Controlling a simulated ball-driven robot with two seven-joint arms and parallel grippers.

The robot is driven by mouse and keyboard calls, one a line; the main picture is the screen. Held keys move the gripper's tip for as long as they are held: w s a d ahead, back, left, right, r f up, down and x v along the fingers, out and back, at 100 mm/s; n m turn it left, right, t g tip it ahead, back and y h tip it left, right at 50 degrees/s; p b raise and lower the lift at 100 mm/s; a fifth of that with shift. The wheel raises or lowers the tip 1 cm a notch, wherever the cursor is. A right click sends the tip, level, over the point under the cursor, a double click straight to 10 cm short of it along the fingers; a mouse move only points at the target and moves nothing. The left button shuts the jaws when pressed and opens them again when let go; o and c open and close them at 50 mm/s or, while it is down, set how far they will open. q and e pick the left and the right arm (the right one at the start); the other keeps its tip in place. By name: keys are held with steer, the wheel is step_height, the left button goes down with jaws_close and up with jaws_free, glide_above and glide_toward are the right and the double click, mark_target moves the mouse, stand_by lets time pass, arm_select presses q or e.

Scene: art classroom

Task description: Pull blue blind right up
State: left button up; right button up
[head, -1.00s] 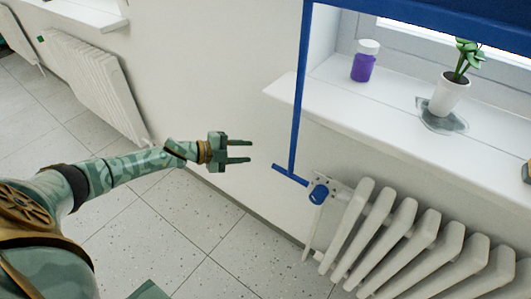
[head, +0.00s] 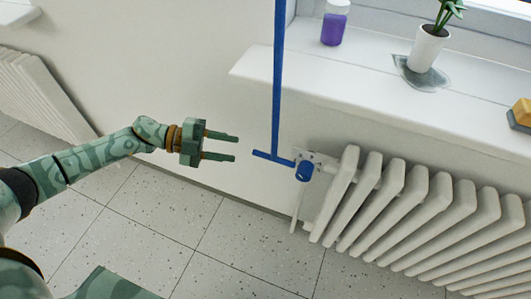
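The blue pull rod (head: 277,80) of the blind hangs down in front of the windowsill's left end. It ends in a blue crossbar handle (head: 272,158) just left of the radiator valve. The blind itself is out of view above. My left gripper (head: 236,147) is open and empty, its two fingers pointing right toward the handle. A short gap shows between the fingertips and the handle's left end. My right gripper is not in view.
A white radiator (head: 425,215) with a blue valve knob (head: 304,171) stands under the windowsill (head: 350,85). The floor (head: 150,225) at lower left is clear.

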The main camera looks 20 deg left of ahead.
mark_target(267, 154)
arm_select(q)
steer(key=b+x, duration=0.1)
steer(key=x, duration=0.9)
steer(key=shift+d+f, duration=0.15)
jaws_close()
